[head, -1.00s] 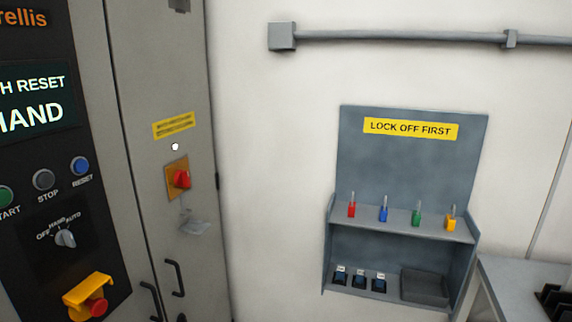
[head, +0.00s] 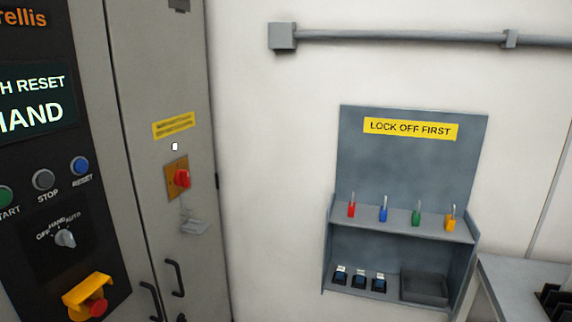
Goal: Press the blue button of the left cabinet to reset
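The blue button (head: 79,166), labelled RESET, is on the black control panel (head: 104,226) of the left cabinet (head: 140,96). It is the rightmost of a row, beside a grey STOP button (head: 43,180) and a green START button (head: 4,196) cut by the left edge. Above the row, a display (head: 36,102) is partly cut off; "H RESET" and "HAND" can be read. My gripper is not in view, so its place relative to the button and whether it is open do not show.
Below the buttons are a selector knob (head: 65,239) marked OFF, HAND, AUTO and a red stop button (head: 97,306) under a yellow guard. The cabinet side has a red rotary switch (head: 182,179) and handles.

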